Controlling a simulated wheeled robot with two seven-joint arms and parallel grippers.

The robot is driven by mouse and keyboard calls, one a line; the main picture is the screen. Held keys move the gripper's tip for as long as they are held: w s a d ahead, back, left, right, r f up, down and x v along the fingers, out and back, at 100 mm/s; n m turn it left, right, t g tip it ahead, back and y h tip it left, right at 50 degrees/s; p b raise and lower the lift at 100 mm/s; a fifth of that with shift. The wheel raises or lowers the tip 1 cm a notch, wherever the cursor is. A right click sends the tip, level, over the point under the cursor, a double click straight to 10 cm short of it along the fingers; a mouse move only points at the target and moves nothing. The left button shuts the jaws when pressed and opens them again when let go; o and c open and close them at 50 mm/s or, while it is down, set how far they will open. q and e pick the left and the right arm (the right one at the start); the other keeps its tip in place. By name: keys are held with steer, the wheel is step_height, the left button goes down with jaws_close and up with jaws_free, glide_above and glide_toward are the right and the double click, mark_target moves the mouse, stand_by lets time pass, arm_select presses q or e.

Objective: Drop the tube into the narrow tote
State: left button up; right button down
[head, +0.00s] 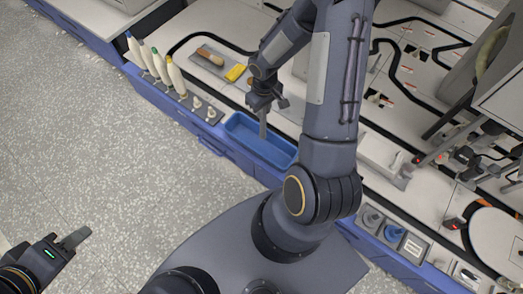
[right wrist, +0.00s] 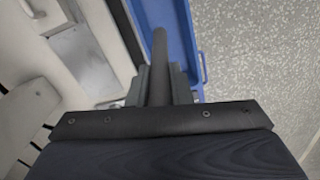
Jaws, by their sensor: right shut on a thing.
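The narrow tote (head: 236,143) is a long blue open bin at the front edge of the workbench in the head view; it also shows in the right wrist view (right wrist: 183,25). My right gripper (head: 264,106) is above the tote and shut on a dark grey tube (head: 263,128). The tube points down toward the tote. In the right wrist view, the tube (right wrist: 160,55) sticks out between the fingers of my right gripper (right wrist: 158,82). My left gripper (head: 75,238) is at the lower left over the floor, away from the bench. Its finger gap is not clear.
Several bobbins with coloured tips (head: 158,66) stand left of the tote. A yellow block (head: 235,73) and a grey tray (head: 212,62) with a brown-handled item lie behind. Grey holders (head: 392,233) sit along the right front edge. The speckled floor (head: 110,180) is clear.

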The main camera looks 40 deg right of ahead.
mark_target(264, 120)
steer(key=shift+s+d+f, duration=0.1)
steer(key=shift+d+f, duration=0.05)
steer(key=shift+f, duration=0.2)
step_height(264, 120, down, 6)
steer(key=b, duration=0.4)
steer(key=shift+r, duration=0.25)
steer(key=c, duration=1.2)
jaws_free()
steer(key=shift+c, duration=0.2)
step_height(264, 120, up, 8)
steer(key=p, duration=0.2)
